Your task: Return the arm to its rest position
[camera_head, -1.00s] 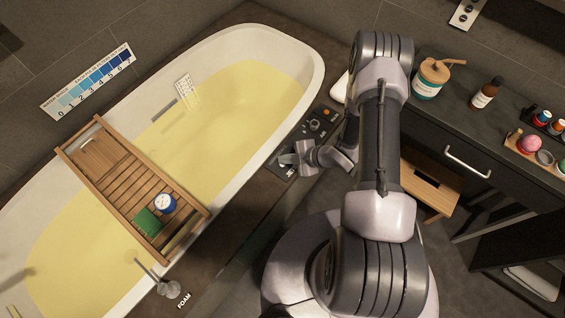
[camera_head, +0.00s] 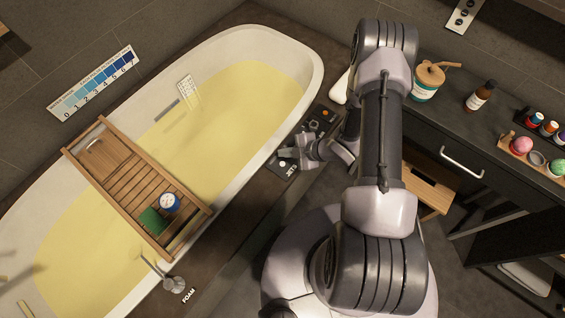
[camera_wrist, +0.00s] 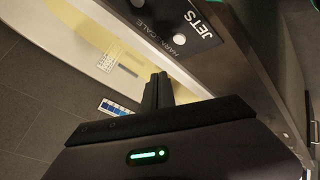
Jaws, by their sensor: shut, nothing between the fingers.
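My arm rises in front of the camera in the head view and bends down toward the bath's near rim. My gripper (camera_head: 287,153) is low beside the jets panel (camera_head: 284,172) on the dark bath surround. In the wrist view my gripper (camera_wrist: 158,84) shows its fingers together with nothing between them. The panel with the "JETS" label (camera_wrist: 196,22) lies beyond the fingers there. I cannot tell whether the fingertips touch anything.
The bathtub (camera_head: 258,38) holds yellow water, with a wooden tray (camera_head: 110,150) across it carrying a green block and a blue jar. A dark vanity (camera_head: 440,130) with bottles stands at right. A wooden stool (camera_head: 428,190) is below it.

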